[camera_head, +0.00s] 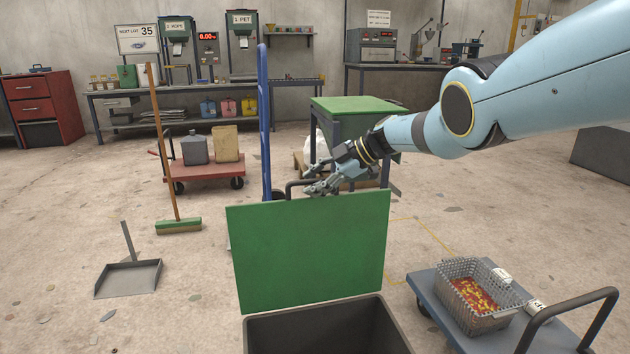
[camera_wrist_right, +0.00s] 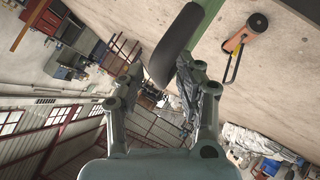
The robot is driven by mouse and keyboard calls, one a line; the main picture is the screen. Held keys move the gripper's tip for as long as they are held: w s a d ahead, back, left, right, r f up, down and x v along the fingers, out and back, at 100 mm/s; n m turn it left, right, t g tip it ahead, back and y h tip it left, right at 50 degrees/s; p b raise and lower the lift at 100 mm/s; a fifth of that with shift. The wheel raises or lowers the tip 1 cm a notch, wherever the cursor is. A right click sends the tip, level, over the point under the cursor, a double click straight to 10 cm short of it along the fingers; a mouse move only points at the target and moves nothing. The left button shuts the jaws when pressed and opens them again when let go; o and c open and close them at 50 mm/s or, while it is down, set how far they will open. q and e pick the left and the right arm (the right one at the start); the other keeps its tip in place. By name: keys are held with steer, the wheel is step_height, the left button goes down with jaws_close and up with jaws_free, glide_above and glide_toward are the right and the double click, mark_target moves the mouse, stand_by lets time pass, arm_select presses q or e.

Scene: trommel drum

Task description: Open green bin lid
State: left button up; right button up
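The green bin lid (camera_head: 310,250) stands raised, nearly upright, at the back of the dark grey bin (camera_head: 325,325), whose mouth is uncovered at the bottom of the head view. A dark handle (camera_head: 292,185) shows just above the lid's top edge. My right gripper (camera_head: 315,178) is at that top edge, beside the handle, with its fingers spread. In the right wrist view, the right gripper (camera_wrist_right: 158,85) is open, and the dark handle bar (camera_wrist_right: 174,45) reaches toward the gap between its fingers, closer to one finger. I cannot tell whether they touch. My left gripper is not in view.
A blue cart (camera_head: 450,315) with a basket (camera_head: 482,295) of small coloured pieces stands right of the bin. A dustpan (camera_head: 128,278) and broom (camera_head: 178,226) are at left, with clear floor around.

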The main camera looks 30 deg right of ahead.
steer(key=shift+s+d+f, duration=0.1)
steer(key=shift+s+d+r, duration=0.15)
steer(key=shift+d+r, duration=0.05)
steer(key=shift+d, duration=0.15)
steer(key=v, duration=1.1)
steer(key=shift+r, duration=0.2)
steer(key=shift+a, duration=0.15)
